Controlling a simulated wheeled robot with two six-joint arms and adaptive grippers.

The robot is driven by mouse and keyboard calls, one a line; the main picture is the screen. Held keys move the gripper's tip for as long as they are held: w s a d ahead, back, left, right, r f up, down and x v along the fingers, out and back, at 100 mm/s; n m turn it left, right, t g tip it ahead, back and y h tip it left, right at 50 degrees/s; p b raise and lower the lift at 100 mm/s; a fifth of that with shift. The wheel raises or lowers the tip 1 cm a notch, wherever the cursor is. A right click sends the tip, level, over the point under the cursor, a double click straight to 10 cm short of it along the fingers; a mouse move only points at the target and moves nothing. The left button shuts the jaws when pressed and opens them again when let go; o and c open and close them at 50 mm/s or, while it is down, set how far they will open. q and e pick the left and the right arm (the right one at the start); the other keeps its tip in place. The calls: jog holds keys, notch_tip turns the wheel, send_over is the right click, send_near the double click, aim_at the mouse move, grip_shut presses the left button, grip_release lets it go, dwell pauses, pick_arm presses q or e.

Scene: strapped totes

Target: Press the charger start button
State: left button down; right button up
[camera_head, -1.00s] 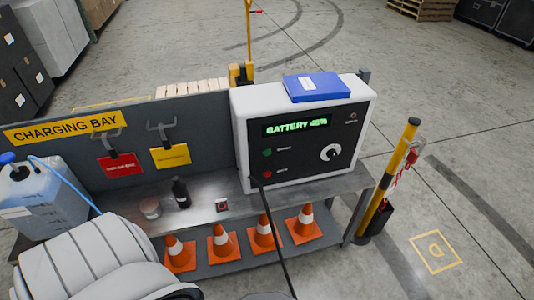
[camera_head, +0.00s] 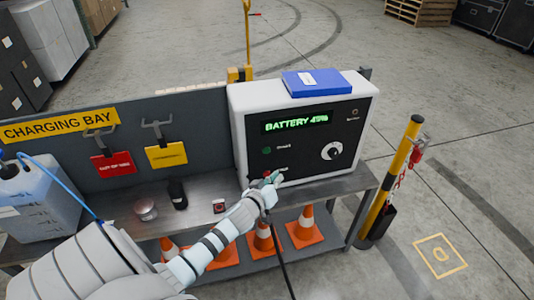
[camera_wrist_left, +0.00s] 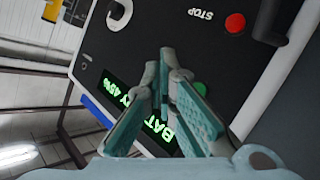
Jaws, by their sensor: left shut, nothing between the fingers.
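The charger (camera_head: 240,120) is a white box with a black front panel and a green "BATTERY" readout, standing on the bench. Its green button (camera_head: 266,151) is on the left of the panel, above a red button (camera_head: 266,174). In the left wrist view, the fingertips (camera_wrist_left: 168,62) are together; the green button (camera_wrist_left: 200,88) is partly hidden behind a finger, and the red button (camera_wrist_left: 235,22) is clear, marked STOP. I cannot tell whether the fingers touch the panel.
A blue box (camera_head: 316,84) lies on the charger. A black cable (camera_head: 281,250) hangs in front. Orange cones (camera_head: 304,230) stand on the lower shelf. A yellow-black post (camera_head: 392,180) stands right of the bench (camera_head: 340,190).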

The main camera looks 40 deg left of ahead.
aim_at(268, 160)
pick_arm(q)
jog(key=w+a+b, duration=0.4)
jog(key=w+a, duration=0.1)
jog(key=a, duration=0.2)
dwell(0.5)
jog(key=shift+a, duration=0.1)
dwell(1.1)
jog(key=shift+w+a+b, duration=0.25)
jog(key=shift+a+b, duration=0.1)
jog(key=shift+b, duration=0.15)
